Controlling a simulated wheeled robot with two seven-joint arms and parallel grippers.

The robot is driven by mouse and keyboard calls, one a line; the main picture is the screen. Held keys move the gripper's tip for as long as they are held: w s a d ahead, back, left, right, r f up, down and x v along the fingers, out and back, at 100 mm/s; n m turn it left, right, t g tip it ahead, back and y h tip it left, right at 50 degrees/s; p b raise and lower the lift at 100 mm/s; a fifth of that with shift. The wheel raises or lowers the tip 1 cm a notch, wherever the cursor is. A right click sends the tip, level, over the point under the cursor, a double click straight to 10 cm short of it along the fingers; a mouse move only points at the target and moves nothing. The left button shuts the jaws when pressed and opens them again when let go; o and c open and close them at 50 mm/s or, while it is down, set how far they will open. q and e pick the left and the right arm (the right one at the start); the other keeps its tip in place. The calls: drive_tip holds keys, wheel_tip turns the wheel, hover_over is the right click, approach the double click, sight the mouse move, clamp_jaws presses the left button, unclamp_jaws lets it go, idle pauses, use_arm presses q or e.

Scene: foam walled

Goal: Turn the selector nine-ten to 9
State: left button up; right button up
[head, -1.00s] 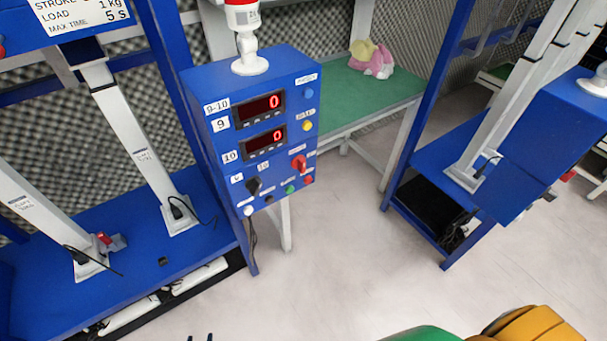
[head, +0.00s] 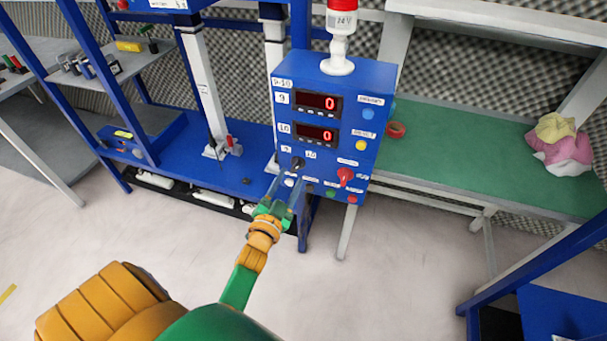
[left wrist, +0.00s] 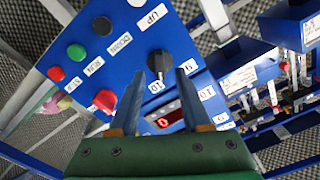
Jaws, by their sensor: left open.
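The selector nine-ten is a black knob (head: 298,163) on the front of the blue control box (head: 357,98), below the two red displays, with labels 9 and 10 above it. In the left wrist view the knob (left wrist: 159,64) shows close up, and its handle seems to point toward the 10 label (left wrist: 156,87). My left gripper (head: 287,183) is open just below and in front of the knob. In the left wrist view its two fingers (left wrist: 160,76) stand either side of the knob's line, apparently short of it. My right gripper is out of view.
A red-topped beacon (head: 341,35) stands on the box. Open floor lies in front.

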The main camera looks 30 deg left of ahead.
sight(294, 170)
use_arm(q)
drive_tip(key=x, duration=0.3)
drive_tip(key=shift+w+a+f, duration=0.1)
drive_tip(key=shift+a+f, duration=0.05)
drive_tip(key=shift+a, duration=0.15)
drive_tip(key=shift+w, duration=0.3)
drive_tip(key=shift+d, duration=0.25)
drive_tip(key=shift+a, duration=0.1)
clamp_jaws()
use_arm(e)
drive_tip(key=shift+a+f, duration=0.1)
